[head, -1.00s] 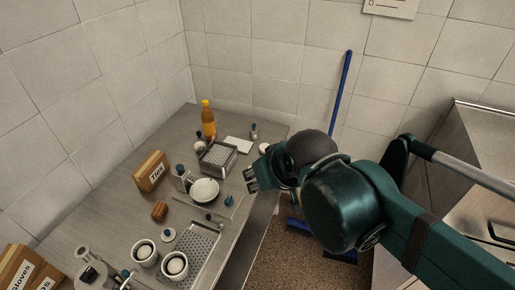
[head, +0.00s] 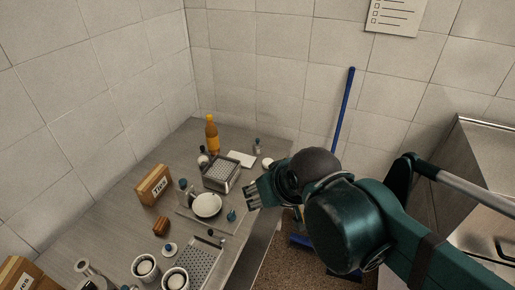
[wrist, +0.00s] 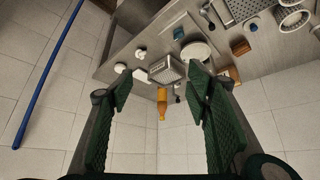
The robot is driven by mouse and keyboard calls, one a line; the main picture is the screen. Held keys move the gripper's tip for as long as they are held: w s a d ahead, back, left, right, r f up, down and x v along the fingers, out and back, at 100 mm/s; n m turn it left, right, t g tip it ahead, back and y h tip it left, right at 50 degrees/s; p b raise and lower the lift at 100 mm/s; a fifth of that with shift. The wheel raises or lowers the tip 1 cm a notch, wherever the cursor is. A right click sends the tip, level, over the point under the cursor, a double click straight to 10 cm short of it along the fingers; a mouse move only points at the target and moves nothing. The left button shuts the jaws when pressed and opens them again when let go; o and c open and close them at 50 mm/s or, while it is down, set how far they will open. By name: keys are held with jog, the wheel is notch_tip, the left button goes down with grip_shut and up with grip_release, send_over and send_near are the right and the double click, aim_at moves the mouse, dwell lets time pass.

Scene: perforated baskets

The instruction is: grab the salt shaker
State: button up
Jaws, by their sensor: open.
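Several small containers with dark or blue tops stand on the metal table (head: 108,225). One (head: 257,147) is at the back right beside a white card, another (head: 183,187) is left of a white bowl, and a third (head: 203,157) is near the orange bottle. I cannot tell which is the salt shaker. My gripper (head: 252,195) is open and empty off the table's right edge, apart from all of them. In the wrist view its two green fingers (wrist: 158,95) are spread wide, with the back-right container (wrist: 140,54) seen beyond, between them.
A perforated basket (head: 220,187), an orange bottle (head: 211,134), a white bowl (head: 207,205), a wooden "Tips" box (head: 153,186) and a perforated tray (head: 203,262) crowd the table. Tiled walls close its back and left. A blue pole (head: 343,108) leans on the wall to the right.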

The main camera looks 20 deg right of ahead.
dwell(0.3)
jog(key=w, duration=0.1)
jog(key=m+g+h, duration=0.4)
jog(key=m+g, duration=0.2)
jog(key=m, duration=0.8)
send_over(257, 142)
jog(key=a, duration=0.2)
jog(key=f, duration=1.9)
jog(key=shift+s+f, duration=0.3)
jog(key=shift+f, duration=0.05)
jog(key=shift+w+d+f, duration=0.15)
jog(key=shift+w+f, duration=0.15)
jog(key=shift+f, duration=0.25)
